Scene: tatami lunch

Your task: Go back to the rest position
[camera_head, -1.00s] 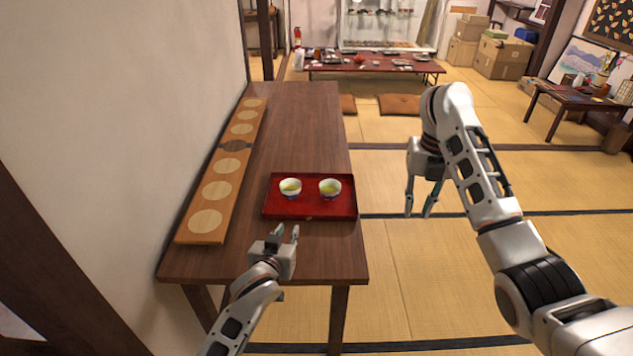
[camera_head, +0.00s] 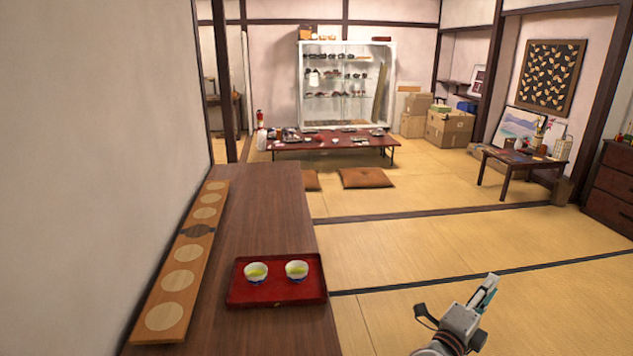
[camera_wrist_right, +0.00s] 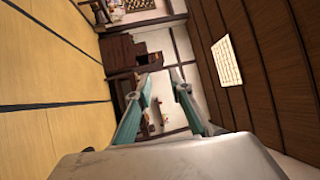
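My right gripper (camera_head: 486,292) shows at the lower edge of the head view, over the tatami to the right of the long wooden table (camera_head: 262,205). In the right wrist view its two teal fingers (camera_wrist_right: 161,84) stand apart with nothing between them, so it is open and empty. My left gripper is outside the head view. On the table a red tray (camera_head: 275,298) holds two cups of green tea, the left cup (camera_head: 256,273) and the right cup (camera_head: 297,271), both upright.
A long wooden board with pale discs (camera_head: 164,317) lies along the table's left side by the wall. A low red table (camera_head: 330,146), floor cushions (camera_head: 365,178), boxes (camera_head: 449,129) and a small side table (camera_head: 522,160) stand farther off. The tatami on the right is open.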

